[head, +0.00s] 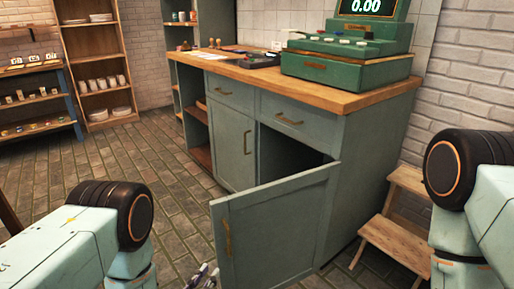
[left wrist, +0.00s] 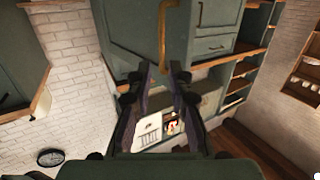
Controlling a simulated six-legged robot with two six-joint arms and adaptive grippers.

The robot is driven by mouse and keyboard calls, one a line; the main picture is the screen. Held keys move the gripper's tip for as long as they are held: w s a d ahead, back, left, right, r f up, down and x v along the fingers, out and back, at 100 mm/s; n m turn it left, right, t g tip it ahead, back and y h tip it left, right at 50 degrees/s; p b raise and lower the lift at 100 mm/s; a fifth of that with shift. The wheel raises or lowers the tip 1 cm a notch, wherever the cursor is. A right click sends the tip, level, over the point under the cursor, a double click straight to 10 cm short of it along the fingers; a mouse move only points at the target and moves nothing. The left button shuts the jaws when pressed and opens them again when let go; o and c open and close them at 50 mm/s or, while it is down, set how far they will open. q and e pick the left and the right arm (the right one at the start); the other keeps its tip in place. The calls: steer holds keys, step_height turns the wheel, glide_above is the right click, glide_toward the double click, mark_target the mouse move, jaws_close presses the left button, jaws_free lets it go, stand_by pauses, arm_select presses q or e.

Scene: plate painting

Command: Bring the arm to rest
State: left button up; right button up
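My left gripper (head: 203,277) shows at the bottom edge of the head view, low in front of the open cabinet door (head: 275,232) and a little left of and below its brass handle (head: 227,237). Only part of it shows there. In the left wrist view my left gripper (left wrist: 161,68) has its two dark fingers spread with nothing seen between them. A brass handle (left wrist: 163,35) on a green panel lies beyond the fingertips; I cannot tell the distance. My right arm (head: 470,215) is at the right edge; its gripper is out of view.
The green counter cabinet (head: 235,150) stands ahead with its door swung out toward me. A green cash register (head: 345,60) sits on the wooden top (head: 365,98). A wooden step stool (head: 398,235) stands at right. Brick floor (head: 150,165) is clear at left, before shelves (head: 100,65).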

arm_select(q)
steer(key=s+a+f+n+g+y+p, duration=0.1)
steer(key=s+a+f+g+y, duration=0.1)
steer(key=s+f+g, duration=0.5)
steer(key=s+a+f+n+g+y+p, duration=0.1)
steer(key=s+a+f+n+g+y, duration=0.2)
steer(key=s, duration=0.7)
steer(key=s+a+r+g+p, duration=0.2)
steer(key=s+r+g+p, duration=0.2)
steer(key=s+r, duration=0.6)
steer(key=s+g, duration=0.2)
steer(key=s, duration=0.1)
steer(key=shift+r+y+p, duration=0.25)
steer(key=shift+y+p, duration=0.05)
steer(key=shift+p, duration=0.05)
steer(key=shift+s, duration=0.1)
steer(key=shift+s+a, duration=0.1)
